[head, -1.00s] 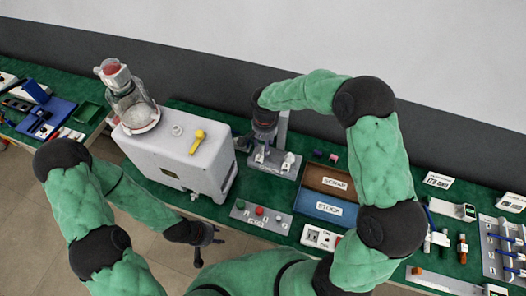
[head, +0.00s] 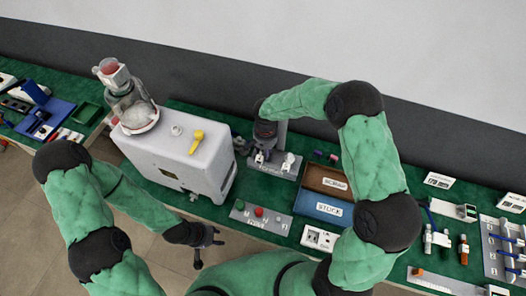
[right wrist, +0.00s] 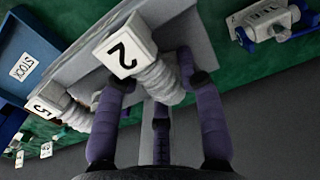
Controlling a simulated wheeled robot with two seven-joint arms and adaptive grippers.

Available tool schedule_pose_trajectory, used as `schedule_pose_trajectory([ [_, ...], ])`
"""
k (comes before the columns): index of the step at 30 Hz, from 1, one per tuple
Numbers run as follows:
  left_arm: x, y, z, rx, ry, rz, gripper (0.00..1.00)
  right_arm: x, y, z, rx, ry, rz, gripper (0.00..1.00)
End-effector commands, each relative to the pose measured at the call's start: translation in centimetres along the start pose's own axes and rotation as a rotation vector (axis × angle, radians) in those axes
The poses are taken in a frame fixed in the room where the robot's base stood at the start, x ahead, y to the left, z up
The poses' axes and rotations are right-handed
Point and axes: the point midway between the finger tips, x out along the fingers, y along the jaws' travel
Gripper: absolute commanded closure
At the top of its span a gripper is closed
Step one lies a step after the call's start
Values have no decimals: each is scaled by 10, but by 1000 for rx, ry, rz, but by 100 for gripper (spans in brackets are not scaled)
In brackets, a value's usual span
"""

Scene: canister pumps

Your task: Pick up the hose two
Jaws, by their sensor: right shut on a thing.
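Hose two is a white ribbed hose with a white end block marked 2 (right wrist: 124,52), in the right wrist view. It stands at a grey rack plate (head: 283,171) on the bench. My right gripper (right wrist: 157,82) has its purple fingers on both sides of the ribbed part and is shut on it. In the head view my right gripper (head: 262,150) is low over the left end of the rack, hiding part of the hose. A second white hose (head: 289,161) stands to its right. My left gripper (head: 208,246) is open and empty in front of the bench.
A white pump housing (head: 178,160) with a yellow handle (head: 196,142) stands left of the rack. A brown scrap bin (head: 310,183) and blue stock bin (head: 305,207) are to the right. A grey button panel (head: 262,218) lies in front, with bare green bench between.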

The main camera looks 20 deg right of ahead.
Motion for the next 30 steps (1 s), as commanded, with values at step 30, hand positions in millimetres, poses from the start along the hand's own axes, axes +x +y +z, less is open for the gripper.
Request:
schedule_pose_trajectory([
  [30,-12,4,0,0,0,0,60,-107,24,80,-4,2,-2,100],
])
